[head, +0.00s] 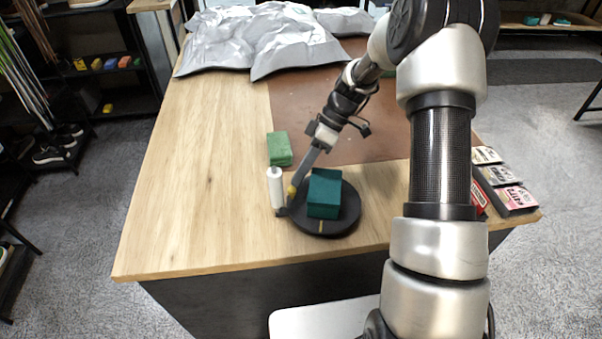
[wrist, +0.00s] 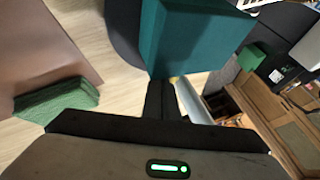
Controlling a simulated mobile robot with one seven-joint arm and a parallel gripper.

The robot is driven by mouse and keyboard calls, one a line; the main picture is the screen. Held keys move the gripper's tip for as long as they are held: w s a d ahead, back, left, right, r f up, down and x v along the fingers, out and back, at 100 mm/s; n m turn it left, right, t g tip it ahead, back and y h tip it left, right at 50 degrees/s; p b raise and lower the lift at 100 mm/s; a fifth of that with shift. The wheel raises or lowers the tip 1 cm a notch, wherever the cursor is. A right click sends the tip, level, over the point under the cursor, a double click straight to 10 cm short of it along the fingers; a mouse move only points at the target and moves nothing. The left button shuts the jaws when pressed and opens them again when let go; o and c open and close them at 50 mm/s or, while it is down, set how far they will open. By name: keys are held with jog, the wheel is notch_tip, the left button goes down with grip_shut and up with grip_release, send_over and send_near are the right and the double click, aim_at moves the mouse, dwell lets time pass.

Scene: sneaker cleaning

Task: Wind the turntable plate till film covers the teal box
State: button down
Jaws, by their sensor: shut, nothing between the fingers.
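The teal box (head: 325,193) sits on the round black turntable plate (head: 345,222) near the table's front edge. Its visible faces look bare teal, with no film that I can make out. A white film roll (head: 276,188) stands upright at the plate's left. A small yellow part (head: 292,191) is at the plate's left edge, between roll and box. My gripper (head: 298,180) is shut and empty, its tips close to the yellow part; contact is unclear. In the wrist view, my gripper (wrist: 162,88) points at the teal box (wrist: 195,35), with the film roll (wrist: 193,100) beside it.
A green block (head: 279,148) lies behind the roll, on the wooden table (head: 190,200). A brown mat (head: 310,110) and crumpled silver sheet (head: 262,38) cover the back. Small printed packs (head: 510,197) lie at the right edge. The table's left side is clear.

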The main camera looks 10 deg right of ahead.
aim_at(299, 214)
jog(key=shift+s+a+n+g+h+b, duration=0.3)
jog(key=shift+s+a+n+g, duration=0.15)
jog(key=shift+n, duration=0.45)
jog(key=shift+s+a+n+g+h+b, duration=0.3)
jog(key=shift+s+n+g, duration=0.2)
jog(key=shift+n, duration=0.4)
jog(key=shift+s+a+n+g+h, duration=0.25)
jog(key=shift+s+n+h, duration=0.25)
jog(key=shift+n, duration=0.35)
jog(key=shift+s+a+n+g+h, duration=0.1)
jog(key=shift+s+n+g+h, duration=0.25)
jog(key=shift+s+n, duration=0.35)
jog(key=shift+s+n+g+h, duration=0.2)
jog(key=shift+s+n+h, duration=0.4)
jog(key=shift+n, duration=0.45)
jog(key=shift+s+n+g+h, duration=0.15)
jog(key=shift+s+n+h, duration=0.35)
jog(key=shift+n, duration=0.5)
jog(key=shift+s+d+n+h+p, duration=0.15)
jog(key=shift+s+n+h+p, duration=0.15)
jog(key=shift+s+n+h, duration=0.3)
jog(key=shift+s+d+n+h+p, duration=0.1)
jog(key=shift+s+n+h+p, duration=0.2)
jog(key=shift+n, duration=0.5)
